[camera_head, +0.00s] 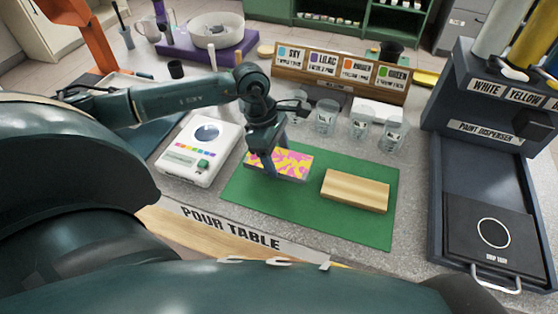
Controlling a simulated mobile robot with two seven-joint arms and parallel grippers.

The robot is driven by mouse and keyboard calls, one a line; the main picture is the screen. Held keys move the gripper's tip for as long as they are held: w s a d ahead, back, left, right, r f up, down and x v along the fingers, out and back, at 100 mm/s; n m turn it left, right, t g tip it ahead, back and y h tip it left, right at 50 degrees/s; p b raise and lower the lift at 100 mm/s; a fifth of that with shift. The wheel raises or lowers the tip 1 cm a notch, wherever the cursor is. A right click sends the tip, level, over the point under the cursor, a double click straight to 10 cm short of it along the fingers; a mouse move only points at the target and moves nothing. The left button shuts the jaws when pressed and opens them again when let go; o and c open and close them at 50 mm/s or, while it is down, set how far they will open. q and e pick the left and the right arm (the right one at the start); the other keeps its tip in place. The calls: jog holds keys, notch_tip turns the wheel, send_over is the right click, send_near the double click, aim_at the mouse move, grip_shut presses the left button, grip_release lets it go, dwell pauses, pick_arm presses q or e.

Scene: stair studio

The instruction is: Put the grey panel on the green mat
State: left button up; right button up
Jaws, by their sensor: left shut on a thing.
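A flat panel (293,162) with a pink and yellow blotched top and a greyish front edge is at the upper left of the green mat (290,205). I see no plain grey panel, and I cannot tell if this one is it. My left gripper (268,168) points down at the panel's left part and is shut on it, covering some of it. The panel is over or on the mat; I cannot tell whether it touches. A bare wooden block (355,190) lies on the mat's right part. My right gripper is not in view.
A white scale (200,150) stands left of the mat. Clear jars (325,117) and a wooden colour-label rack (340,78) stand behind it. A dark paint dispenser (485,135) is at the right. The mat's front part is bare.

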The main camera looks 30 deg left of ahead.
aim_at(275, 158)
pick_arm(q)
notch_tip(275, 158, down, 2)
jog(key=shift+f, duration=0.45)
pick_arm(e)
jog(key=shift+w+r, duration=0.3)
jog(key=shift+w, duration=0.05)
pick_arm(q)
jog(key=shift+f, duration=0.15)
jog(key=o, duration=1.1)
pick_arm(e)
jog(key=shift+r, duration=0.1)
pick_arm(q)
jog(key=shift+a+r, duration=0.1)
jog(key=shift+r, duration=0.25)
jog(key=b+v, duration=0.1)
jog(key=v, duration=1)
jog(key=shift+r, duration=0.4)
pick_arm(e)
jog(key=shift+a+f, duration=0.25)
